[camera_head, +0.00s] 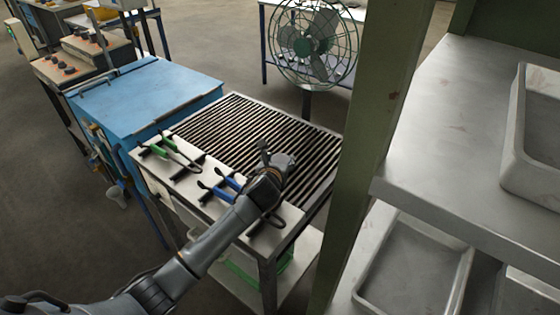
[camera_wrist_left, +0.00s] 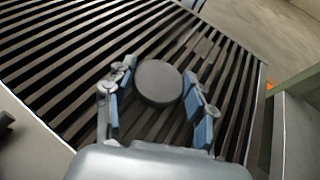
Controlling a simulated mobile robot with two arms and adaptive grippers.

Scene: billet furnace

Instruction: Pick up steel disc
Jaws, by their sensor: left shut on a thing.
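The steel disc (camera_wrist_left: 158,83) is a dark grey round piece between the blue-padded fingers of my left gripper (camera_wrist_left: 158,100) in the left wrist view. The gripper is shut on the disc, over a slatted rack. In the head view my left gripper (camera_head: 272,158) is over the right part of the slatted rack (camera_head: 235,130); the disc is hard to make out there behind the fingers. How far the disc is above the slats cannot be told. My right gripper is not in view.
Green-handled pliers (camera_head: 162,147) and blue-handled pliers (camera_head: 222,187) lie on the table's front strip. A blue cabinet (camera_head: 150,95) stands at left. A fan (camera_head: 316,45) stands behind. A green post (camera_head: 378,110) and metal shelves with trays (camera_head: 540,130) are close on the right.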

